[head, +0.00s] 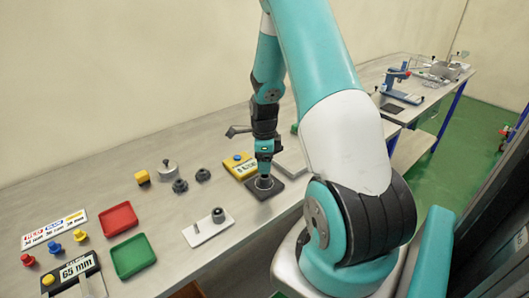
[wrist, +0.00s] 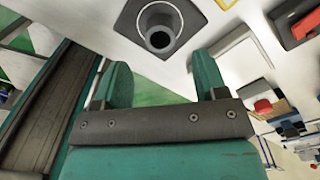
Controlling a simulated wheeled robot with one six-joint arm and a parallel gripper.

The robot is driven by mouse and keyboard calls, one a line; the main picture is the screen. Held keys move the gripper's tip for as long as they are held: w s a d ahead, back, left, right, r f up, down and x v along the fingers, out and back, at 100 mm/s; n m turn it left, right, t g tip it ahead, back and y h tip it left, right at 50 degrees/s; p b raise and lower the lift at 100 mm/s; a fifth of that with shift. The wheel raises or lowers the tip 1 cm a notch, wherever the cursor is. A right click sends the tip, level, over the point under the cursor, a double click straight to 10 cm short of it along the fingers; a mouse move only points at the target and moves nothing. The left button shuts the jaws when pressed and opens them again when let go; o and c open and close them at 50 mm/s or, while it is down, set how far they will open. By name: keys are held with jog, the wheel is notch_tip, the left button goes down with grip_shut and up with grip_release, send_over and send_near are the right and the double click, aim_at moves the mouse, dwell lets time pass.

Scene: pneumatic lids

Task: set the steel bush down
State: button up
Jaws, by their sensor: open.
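The steel bush (wrist: 160,28) stands upright on a dark square pad (wrist: 126,22) in the wrist view, within a pale ring on the pad. In the head view the pad (head: 277,191) lies at the bench's front edge, with the bush (head: 264,182) on it, mostly hidden under my gripper (head: 264,169). My gripper's two teal fingers are spread apart in the wrist view (wrist: 162,63). Nothing is held between them. The bush appears beyond the fingertips, roughly centred across the gap.
A yellow box (head: 238,165) and a grey block (head: 290,163) stand close to the pad. A white plate (head: 205,232) with a dark bush and a pin lies to the left. Red (head: 118,219) and green (head: 132,257) trays lie farther left.

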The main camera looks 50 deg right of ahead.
jog(key=w+a+r+n, duration=0.3)
jog(key=a+r+n, duration=0.6)
jog(key=a+r, duration=0.35)
jog(key=s+a+r+n+t+y, duration=0.1)
jog(key=s+a+r+n, duration=0.15)
jog(key=a+n, duration=0.35)
jog(key=s+a+r+n+y, duration=0.1)
jog(key=s+a+r+n, duration=0.2)
jog(key=a, duration=0.4)
jog(key=s+a+r+n+y, duration=0.1)
jog(key=s+a+r+n, duration=0.1)
jog(key=s+a+n, duration=0.4)
jog(key=s+a+r+n+g+y, duration=0.1)
jog(key=s+a+n, duration=0.5)
jog(key=n, duration=0.6)
jog(key=shift+s+a+r+b, duration=0.4)
jog(key=shift+r+b, duration=0.05)
jog(key=shift+r, duration=0.3)
